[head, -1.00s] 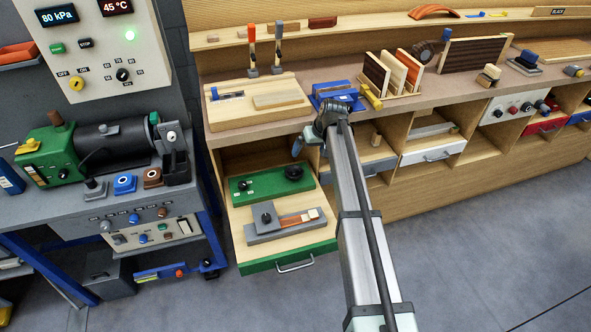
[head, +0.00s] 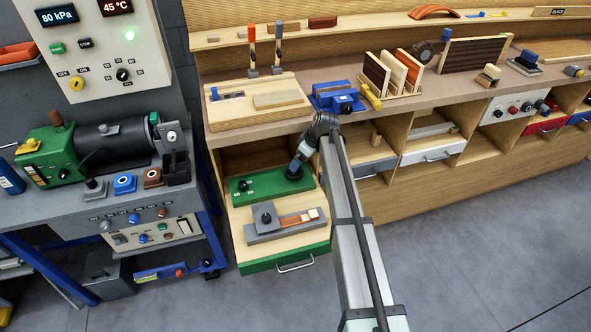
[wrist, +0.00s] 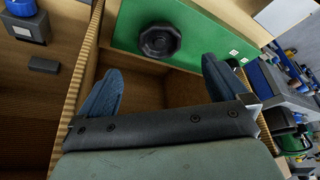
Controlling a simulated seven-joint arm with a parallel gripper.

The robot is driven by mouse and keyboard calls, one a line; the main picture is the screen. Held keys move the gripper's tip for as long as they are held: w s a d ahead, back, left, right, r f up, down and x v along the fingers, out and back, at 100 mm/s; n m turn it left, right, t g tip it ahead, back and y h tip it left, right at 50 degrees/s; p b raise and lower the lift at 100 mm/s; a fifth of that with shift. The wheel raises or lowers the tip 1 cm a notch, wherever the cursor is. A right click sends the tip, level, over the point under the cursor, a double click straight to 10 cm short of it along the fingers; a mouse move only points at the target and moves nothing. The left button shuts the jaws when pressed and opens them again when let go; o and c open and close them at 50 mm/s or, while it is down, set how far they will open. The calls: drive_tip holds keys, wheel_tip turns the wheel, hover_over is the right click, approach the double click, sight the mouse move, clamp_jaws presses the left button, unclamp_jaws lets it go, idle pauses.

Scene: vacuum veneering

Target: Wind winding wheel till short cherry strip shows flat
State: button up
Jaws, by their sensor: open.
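The black lobed winding wheel (wrist: 160,40) sits on a green panel (wrist: 130,18) in the wrist view. In the head view the green panel (head: 262,182) lies in the open drawer, and my gripper partly covers the wheel. My gripper (wrist: 160,84) is open, its two blue fingers apart and nothing between them. In the wrist picture the wheel shows beyond the fingertips, between their lines, with no contact visible. In the head view my gripper (head: 296,166) is over the panel's right end. A short orange-red strip (head: 290,220), possibly the cherry one, lies on a grey fixture (head: 262,236) in the drawer.
The open drawer (head: 262,264) has a green front and a handle. The worktop edge (head: 250,133) runs above it, with a blue clamp (head: 335,98) on top. A grey drawer (head: 370,163) is to the right. Open floor (head: 450,250) lies in front.

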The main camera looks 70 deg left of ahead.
drive_tip(key=x, duration=0.8)
drive_tip(key=shift+a+f, duration=0.15)
drive_tip(key=shift+f, duration=0.1)
drive_tip(key=shift+c, duration=0.2)
drive_tip(key=c, duration=1)
drive_tip(key=shift+s+m+t+y, duration=0.1)
drive_tip(key=shift+m+t+y, duration=0.35)
drive_tip(key=shift+m, duration=1.05)
drive_tip(key=o, duration=1)
drive_tip(key=shift+o, duration=0.2)
